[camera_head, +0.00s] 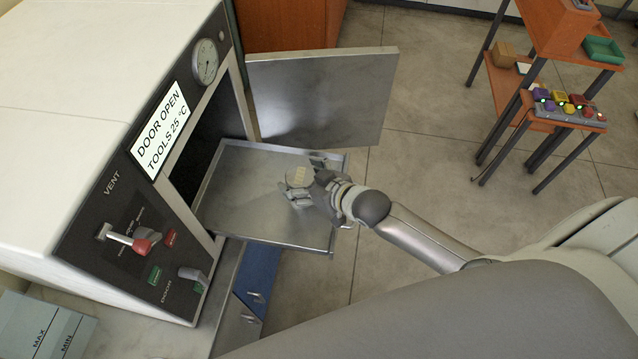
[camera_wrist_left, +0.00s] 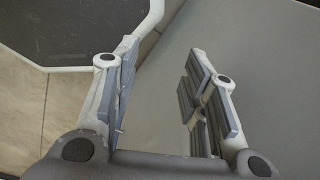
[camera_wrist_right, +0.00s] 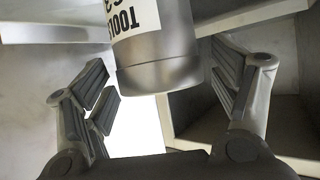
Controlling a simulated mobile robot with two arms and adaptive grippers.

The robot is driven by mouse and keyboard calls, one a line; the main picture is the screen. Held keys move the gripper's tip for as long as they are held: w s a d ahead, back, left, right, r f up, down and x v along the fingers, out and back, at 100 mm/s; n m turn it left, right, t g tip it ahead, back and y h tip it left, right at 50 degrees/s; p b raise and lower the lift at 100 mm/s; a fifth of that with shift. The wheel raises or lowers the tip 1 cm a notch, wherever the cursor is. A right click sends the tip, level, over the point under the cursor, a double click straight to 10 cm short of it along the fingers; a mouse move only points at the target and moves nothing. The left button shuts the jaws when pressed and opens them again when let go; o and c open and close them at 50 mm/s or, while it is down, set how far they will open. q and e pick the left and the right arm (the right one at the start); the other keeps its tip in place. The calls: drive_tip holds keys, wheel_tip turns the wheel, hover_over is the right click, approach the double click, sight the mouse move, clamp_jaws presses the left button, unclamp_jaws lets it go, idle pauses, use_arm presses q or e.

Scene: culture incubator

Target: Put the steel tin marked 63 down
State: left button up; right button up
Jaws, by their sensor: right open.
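The steel tin (camera_head: 298,176) is over the pulled-out metal tray (camera_head: 255,205) of the incubator, between the fingers of my right gripper (camera_head: 308,179). In the right wrist view the tin (camera_wrist_right: 158,62) is a grey cylinder with a white label reading TOOLS and a partly cut-off number. There the right gripper (camera_wrist_right: 165,80) is open, with gaps on both sides of the tin. Whether the tin's base touches the tray is hard to see. My left gripper (camera_wrist_left: 158,95) is open and empty in the left wrist view and is out of the head view.
The incubator door (camera_head: 320,95) stands open behind the tray. The panel (camera_head: 125,230) with vent lever and buttons is at left. A wooden stand (camera_head: 560,30) and a rack of coloured blocks (camera_head: 570,108) are at upper right. The tray around the tin looks bare.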

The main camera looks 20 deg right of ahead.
drive_tip(key=b+v, duration=0.1)
drive_tip(key=v, duration=1)
idle(0.3)
